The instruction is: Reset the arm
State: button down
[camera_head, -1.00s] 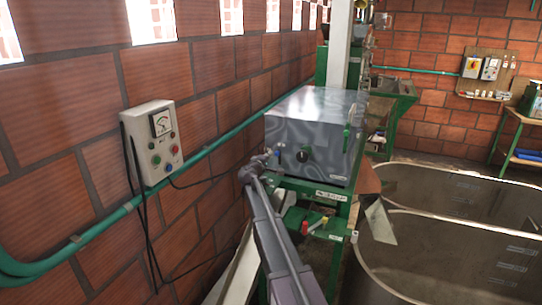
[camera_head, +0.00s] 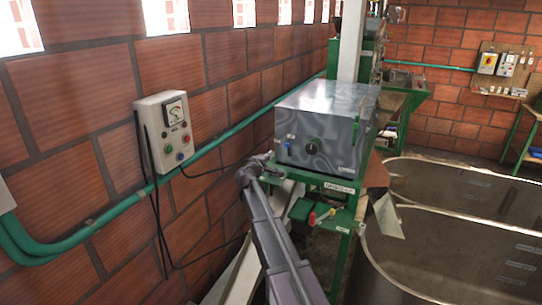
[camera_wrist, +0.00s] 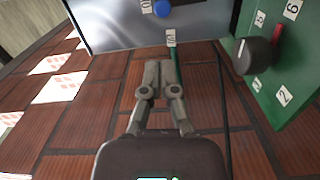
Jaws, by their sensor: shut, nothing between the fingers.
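My arm (camera_head: 272,240) reaches up from the bottom middle of the head view, between the brick wall and the grey metal machine box (camera_head: 325,128). The gripper end is small there and hard to make out beside the green stand. In the wrist view my gripper (camera_wrist: 158,66) is shut and empty, its fingers together in front of the brick wall. The grey box (camera_wrist: 190,28) shows above the fingertips with a blue button (camera_wrist: 163,9). A green panel (camera_wrist: 275,60) with a black knob (camera_wrist: 256,56) and number labels is at the upper right.
A control box (camera_head: 166,132) with a dial and coloured buttons hangs on the brick wall (camera_head: 85,95), above a green pipe (camera_head: 110,215). Two large tanks (camera_head: 450,255) fill the right. A green stand (camera_head: 345,200) carries the grey box close beside my arm.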

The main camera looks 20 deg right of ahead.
jog(key=shift+s, duration=0.1)
jog(key=s+a+f+m+g+y, duration=0.1)
jog(key=s+f+m+g+y, duration=0.2)
jog(key=s+f, duration=0.5)
jog(key=s+a+f+m+g+y, duration=0.1)
jog(key=s+f+m+g, duration=0.35)
jog(key=s, duration=0.75)
jog(key=s+a+f+g+y, duration=0.2)
jog(key=s+a, duration=0.4)
jog(key=s, duration=0.4)
jog(key=s+a+f+g+y, duration=0.3)
jog(key=s+a+y, duration=0.3)
jog(key=s, duration=0.4)
jog(key=shift+s+a+f+y, duration=0.15)
jog(key=shift+s+f+y, duration=0.25)
jog(key=shift+f, duration=0.25)
jog(key=shift+w+m, duration=0.1)
jog(key=shift+m, duration=0.15)
